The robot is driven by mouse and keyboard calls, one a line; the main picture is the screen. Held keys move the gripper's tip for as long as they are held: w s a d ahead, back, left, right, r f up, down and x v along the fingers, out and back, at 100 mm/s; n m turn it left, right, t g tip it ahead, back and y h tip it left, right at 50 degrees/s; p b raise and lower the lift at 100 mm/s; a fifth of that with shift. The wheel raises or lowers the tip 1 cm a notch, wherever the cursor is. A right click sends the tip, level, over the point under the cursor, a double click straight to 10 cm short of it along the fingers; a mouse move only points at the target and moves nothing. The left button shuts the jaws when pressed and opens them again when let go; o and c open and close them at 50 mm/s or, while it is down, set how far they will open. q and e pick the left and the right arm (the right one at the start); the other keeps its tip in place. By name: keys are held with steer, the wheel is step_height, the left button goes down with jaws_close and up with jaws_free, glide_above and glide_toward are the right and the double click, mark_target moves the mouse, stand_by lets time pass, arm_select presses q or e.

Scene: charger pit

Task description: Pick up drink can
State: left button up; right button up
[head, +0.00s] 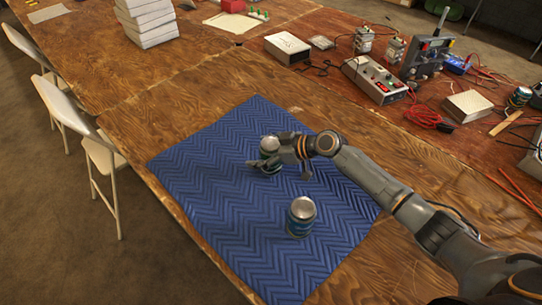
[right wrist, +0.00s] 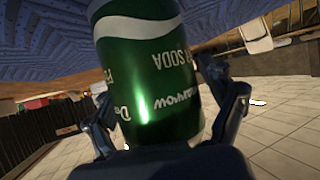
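A green soda can (head: 269,147) with a silver lid stands on the blue quilted mat (head: 195,165). My right gripper (head: 270,160) is low at this can, with its fingers around it. In the right wrist view the green can (right wrist: 150,75) fills the middle, its label upside down, with a finger on each side of it. The fingertips are at or very near its sides; I cannot tell whether they press on it. A second can (head: 300,218), blue with a silver lid, stands apart on the mat nearer the front. My left gripper is not in view.
The mat lies on a wooden table (head: 140,115). White boxes (head: 148,22) are stacked at the back. Electronic gear, including a metal control box (head: 375,80), and red cables (head: 428,117) crowd the right side. Folding chairs (head: 100,160) stand at the left. The mat's left part is clear.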

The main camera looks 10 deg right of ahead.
steer(key=c, duration=1.6)
steer(key=shift+c, duration=0.5)
